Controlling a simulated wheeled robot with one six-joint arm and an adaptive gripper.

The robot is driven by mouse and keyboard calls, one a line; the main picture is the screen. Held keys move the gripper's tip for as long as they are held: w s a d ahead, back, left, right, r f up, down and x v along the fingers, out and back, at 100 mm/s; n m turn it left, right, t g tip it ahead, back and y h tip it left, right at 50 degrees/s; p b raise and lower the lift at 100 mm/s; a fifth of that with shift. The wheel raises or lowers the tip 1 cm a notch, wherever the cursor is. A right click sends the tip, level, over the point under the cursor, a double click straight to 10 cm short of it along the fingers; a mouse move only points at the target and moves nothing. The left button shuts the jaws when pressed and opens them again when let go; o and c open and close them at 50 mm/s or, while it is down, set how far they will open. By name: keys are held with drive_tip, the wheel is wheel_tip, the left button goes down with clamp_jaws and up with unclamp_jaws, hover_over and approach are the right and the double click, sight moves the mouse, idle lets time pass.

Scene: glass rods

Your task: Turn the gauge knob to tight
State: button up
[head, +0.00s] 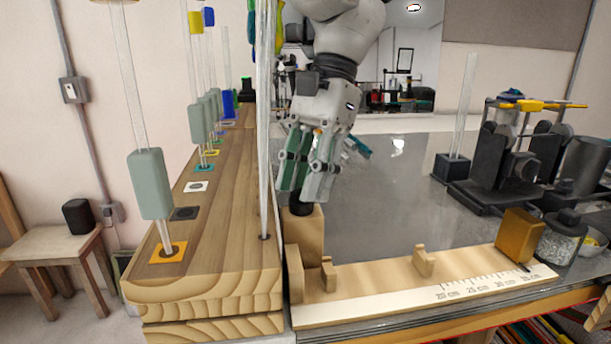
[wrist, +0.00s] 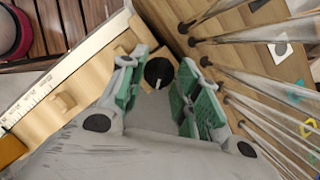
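The gauge knob is a small black round knob (head: 302,209) on top of an upright wooden block (head: 305,240) at the left end of the gauge. In the wrist view the knob (wrist: 159,72) shows between my fingertips, with a gap on each side. My gripper (head: 305,190) points down over the block, with its green-padded fingers apart and nothing held. It also shows open in the wrist view (wrist: 160,84). I cannot tell whether the fingertips reach below the knob's top. No tight mark is legible.
The gauge board (head: 380,290) carries a cm scale and a wooden stop (head: 424,261). A thick wooden rack (head: 215,220) with tall glass rods stands close to the left of my gripper. A dark machine (head: 520,150) stands at the right. The grey bench between is largely clear.

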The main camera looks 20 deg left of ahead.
drive_tip(key=v, duration=1.2)
drive_tip(key=o, duration=0.4)
drive_tip(key=shift+s, duration=0.1)
drive_tip(key=shift+o, duration=0.3)
drive_tip(key=shift+s+f+n+t, duration=0.2)
drive_tip(key=shift+s+n+t, duration=0.15)
drive_tip(key=shift+n, duration=0.25)
drive_tip(key=s+d+f+n+t+y, duration=0.15)
drive_tip(key=s+f+n+t, duration=0.35)
drive_tip(key=n, duration=1.2)
drive_tip(key=shift+y, duration=0.35)
drive_tip(key=x, duration=0.6)
drive_tip(key=shift+s+a, duration=0.1)
drive_tip(key=shift+a, duration=0.3)
